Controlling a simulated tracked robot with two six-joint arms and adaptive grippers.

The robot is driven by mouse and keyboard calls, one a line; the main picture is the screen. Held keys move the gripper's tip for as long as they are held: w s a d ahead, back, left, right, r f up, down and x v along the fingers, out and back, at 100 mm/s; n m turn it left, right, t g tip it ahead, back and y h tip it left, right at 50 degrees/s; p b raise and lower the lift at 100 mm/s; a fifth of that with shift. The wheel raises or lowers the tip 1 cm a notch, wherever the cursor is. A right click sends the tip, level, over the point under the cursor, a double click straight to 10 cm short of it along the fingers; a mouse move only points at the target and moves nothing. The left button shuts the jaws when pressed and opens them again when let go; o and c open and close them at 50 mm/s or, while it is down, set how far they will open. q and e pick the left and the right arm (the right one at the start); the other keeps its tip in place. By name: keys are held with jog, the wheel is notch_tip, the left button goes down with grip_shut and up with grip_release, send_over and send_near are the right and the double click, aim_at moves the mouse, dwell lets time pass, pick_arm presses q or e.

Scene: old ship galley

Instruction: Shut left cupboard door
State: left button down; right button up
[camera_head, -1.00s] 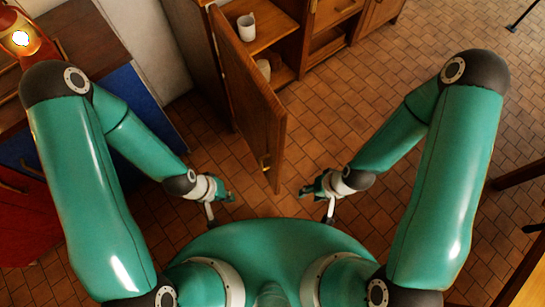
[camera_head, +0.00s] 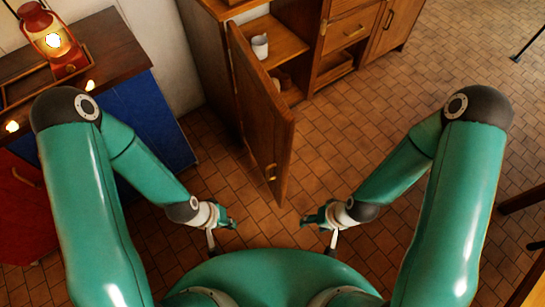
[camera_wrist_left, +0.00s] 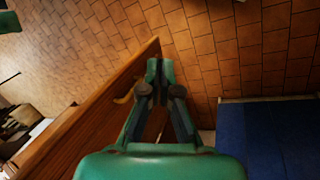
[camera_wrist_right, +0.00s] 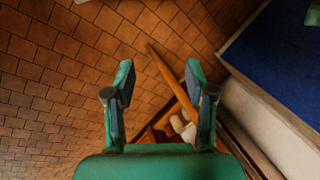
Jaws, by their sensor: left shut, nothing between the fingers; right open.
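The left cupboard door (camera_head: 262,115) is wooden and stands wide open, swung out from the cupboard toward me. Its brass handle (camera_head: 270,172) is low near the free edge. The door also shows in the left wrist view (camera_wrist_left: 95,115) and, edge on, in the right wrist view (camera_wrist_right: 172,82). My left gripper (camera_head: 230,222) is shut and empty, to the left of the door's free edge and apart from it in the head view. My right gripper (camera_head: 306,221) is open and empty, to the right of the door. The open cupboard (camera_head: 275,15) holds a white mug (camera_head: 260,46).
A blue-sided counter (camera_head: 160,120) with a lit red lantern (camera_head: 52,40) stands at the left. Drawers (camera_head: 350,30) and another cupboard door (camera_head: 392,28) are right of the opening. Tiled floor (camera_head: 420,70) is free at the right. Dark wooden furniture (camera_head: 525,195) is at the right edge.

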jog(key=o, duration=0.7)
notch_tip(320, 180, down, 9)
jog(key=b, duration=0.8)
jog(key=shift+r, duration=0.1)
pick_arm(q)
jog(key=w+f+m+t+h+b, duration=0.35)
jog(key=w+t+b, duration=0.4)
jog(key=w, duration=0.95)
jog(key=m+h+b, duration=0.9)
jog(key=m+b, duration=0.3)
jog(key=b, duration=0.2)
send_near(283, 154)
jog(key=shift+n+g, duration=0.25)
jog(key=b+x, duration=0.1)
jog(key=x, duration=0.2)
jog(key=b+x, duration=0.1)
jog(key=x, duration=0.3)
jog(key=shift+w+f+b, duration=0.25)
jog(key=shift+w+b, duration=0.05)
jog(key=shift+b, duration=0.1)
pick_arm(e)
notch_tip(283, 154, down, 24)
jog(key=shift+r, duration=0.1)
